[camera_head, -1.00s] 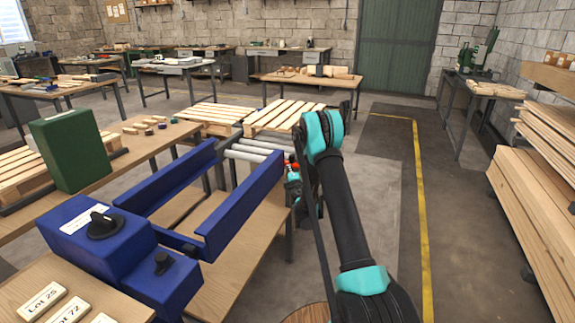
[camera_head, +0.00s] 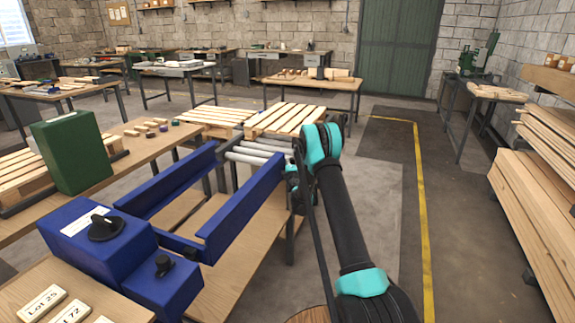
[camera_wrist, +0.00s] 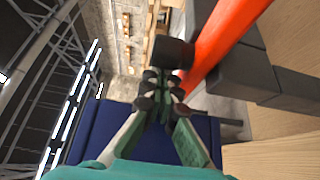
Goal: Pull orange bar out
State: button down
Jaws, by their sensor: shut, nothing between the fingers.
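The orange bar (camera_wrist: 218,42) shows in the wrist view, slanting from the top right edge down toward the middle. A dark cylindrical piece (camera_wrist: 172,53) sits beside its lower part; I cannot tell whether they are joined. My gripper (camera_wrist: 161,92) is shut and empty, its dark fingertips close together just below that piece and left of the bar's lower end. I cannot tell whether they touch the bar. In the head view my gripper is mostly hidden beyond my arm and the blue rail, and the bar is not visible there.
Dark grey blocks (camera_wrist: 245,75) stand right of the bar. In the head view, a blue frame (camera_head: 238,212) with long side rails and a black knob (camera_head: 105,227) fills the left front. Grey rollers (camera_head: 255,150) and pallets (camera_head: 287,118) lie beyond. Stacked timber (camera_head: 540,205) stands right; floor between is clear.

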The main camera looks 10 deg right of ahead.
jog(key=s+d, duration=0.3)
jog(key=d, duration=0.3)
jog(key=shift+s, duration=0.1)
